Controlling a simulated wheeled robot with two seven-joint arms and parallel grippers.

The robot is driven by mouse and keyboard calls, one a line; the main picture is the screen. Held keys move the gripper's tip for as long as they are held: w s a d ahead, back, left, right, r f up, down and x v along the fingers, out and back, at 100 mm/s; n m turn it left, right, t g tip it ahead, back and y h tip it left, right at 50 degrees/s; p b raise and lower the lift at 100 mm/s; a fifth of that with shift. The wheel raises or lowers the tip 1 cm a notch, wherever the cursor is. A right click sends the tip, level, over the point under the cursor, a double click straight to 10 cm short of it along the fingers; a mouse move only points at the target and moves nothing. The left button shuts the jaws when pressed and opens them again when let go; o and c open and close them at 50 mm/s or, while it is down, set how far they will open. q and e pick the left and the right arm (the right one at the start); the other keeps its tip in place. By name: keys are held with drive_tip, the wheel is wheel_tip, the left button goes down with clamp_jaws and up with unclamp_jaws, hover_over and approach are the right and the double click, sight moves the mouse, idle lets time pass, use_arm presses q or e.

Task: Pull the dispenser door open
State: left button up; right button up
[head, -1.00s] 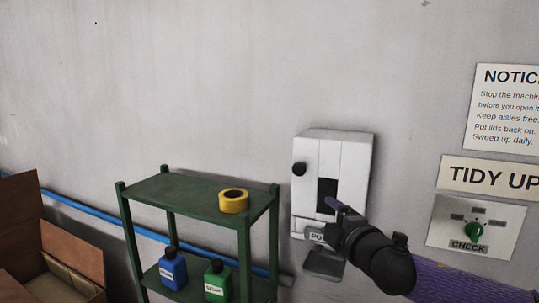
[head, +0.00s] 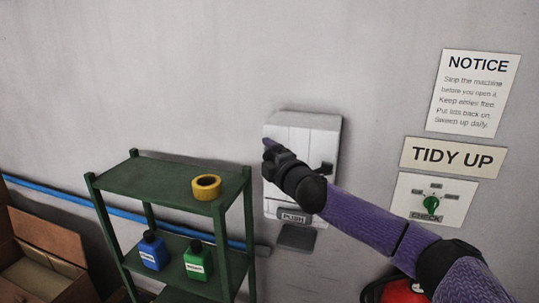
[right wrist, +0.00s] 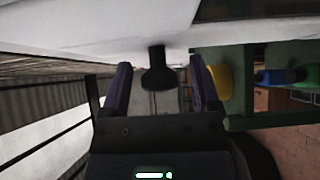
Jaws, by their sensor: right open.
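The white dispenser (head: 302,124) hangs on the wall right of centre in the head view. Its front is partly covered by my right gripper (head: 269,146), which is at the dispenser's left side. In the right wrist view a black knob (right wrist: 158,76) sticks out from the white face, between the two open purple fingers with a gap on either side. In the head view the knob is hidden behind the gripper. A "PUSH" plate (head: 291,217) is at the dispenser's bottom. The left gripper is out of view.
A green shelf rack (head: 165,183) stands left of the dispenser, with yellow tape (head: 206,187), a blue bottle (head: 153,250) and a green bottle (head: 198,261). A grey tray (head: 297,238) is below the dispenser.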

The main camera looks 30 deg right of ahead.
clamp_jaws()
idle(1.4)
